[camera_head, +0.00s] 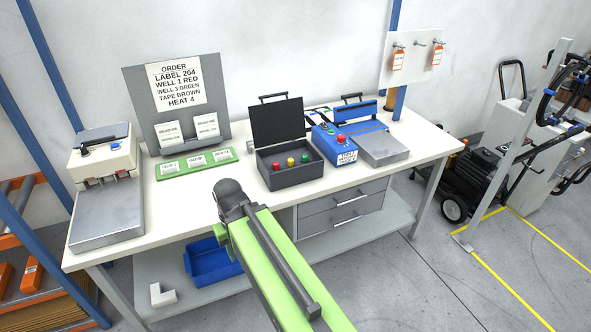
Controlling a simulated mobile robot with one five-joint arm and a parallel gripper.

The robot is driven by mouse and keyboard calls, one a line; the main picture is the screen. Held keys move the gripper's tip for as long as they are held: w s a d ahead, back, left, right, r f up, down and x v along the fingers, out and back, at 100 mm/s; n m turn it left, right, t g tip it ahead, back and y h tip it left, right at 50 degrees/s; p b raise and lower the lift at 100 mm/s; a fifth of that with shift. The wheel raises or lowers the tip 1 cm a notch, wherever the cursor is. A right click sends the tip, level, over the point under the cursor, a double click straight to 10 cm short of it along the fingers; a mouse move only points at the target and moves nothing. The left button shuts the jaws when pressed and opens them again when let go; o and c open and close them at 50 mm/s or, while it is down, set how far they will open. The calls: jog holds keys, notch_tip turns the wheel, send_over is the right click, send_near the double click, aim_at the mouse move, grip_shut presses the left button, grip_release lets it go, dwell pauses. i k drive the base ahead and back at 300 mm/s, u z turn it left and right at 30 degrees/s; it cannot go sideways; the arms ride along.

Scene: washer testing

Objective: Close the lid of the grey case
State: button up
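The grey case (290,175) stands on the workbench, a little right of the middle. Its lid (277,122) is open and stands upright at the back, with a handle on its top edge. Red, yellow and green pieces show inside the case, in a row. My green arm reaches up from the bottom of the picture, and its dark end is in front of the bench, left of and nearer than the case. My gripper's fingers cannot be made out, and my arm is apart from the case.
A blue box with a red button (337,145) and a metal plate stand close right of the case. A green card tray (196,163) and an order board (176,95) are to the left. A press machine (103,152) stands at the far left. Bare bench top lies left of the case.

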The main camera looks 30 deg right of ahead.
aim_at(277, 122)
jog(key=z, duration=0.75)
jog(key=i, duration=0.5)
jog(key=z, duration=0.75)
jog(key=k, duration=1.2)
jog(key=u, duration=0.6)
jog(key=i, duration=0.95)
